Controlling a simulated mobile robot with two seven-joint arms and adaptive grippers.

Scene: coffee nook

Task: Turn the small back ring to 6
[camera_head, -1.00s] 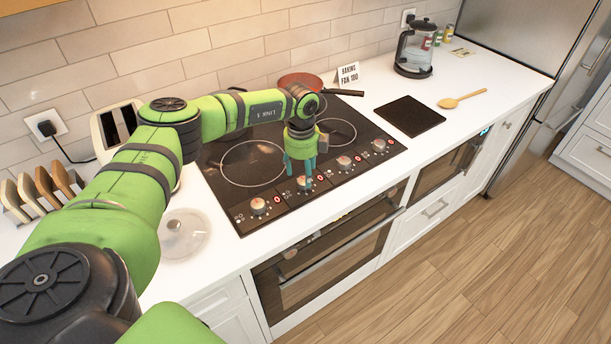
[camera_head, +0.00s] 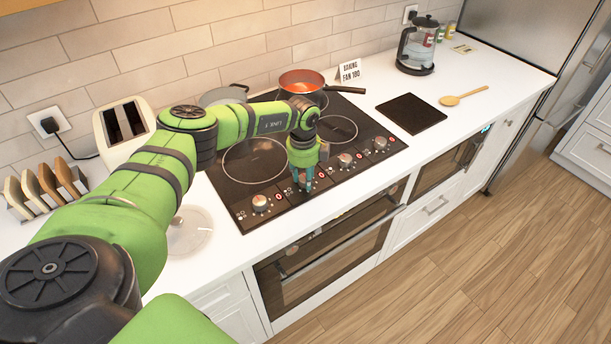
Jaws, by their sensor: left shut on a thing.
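The black glass hob (camera_head: 248,200) has a row of several knobs along its front edge. My left gripper (camera_head: 303,184) points down over the second knob from the left and is shut on it; its fingers hide most of that knob, including its mark. The leftmost knob (camera_head: 261,203), the third knob (camera_head: 345,160) and the rightmost knob (camera_head: 380,143) stand free. The numbers around the knobs are too small to read. My right gripper is out of view.
A red pan (camera_head: 301,78) and a grey pot (camera_head: 224,95), partly behind my arm, stand at the hob's back. A sign (camera_head: 350,71) reads "BAKING FAN 180". A glass lid (camera_head: 190,235) lies left of the hob. A toaster (camera_head: 122,128), dark board (camera_head: 411,113) and kettle (camera_head: 417,50) stand around it.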

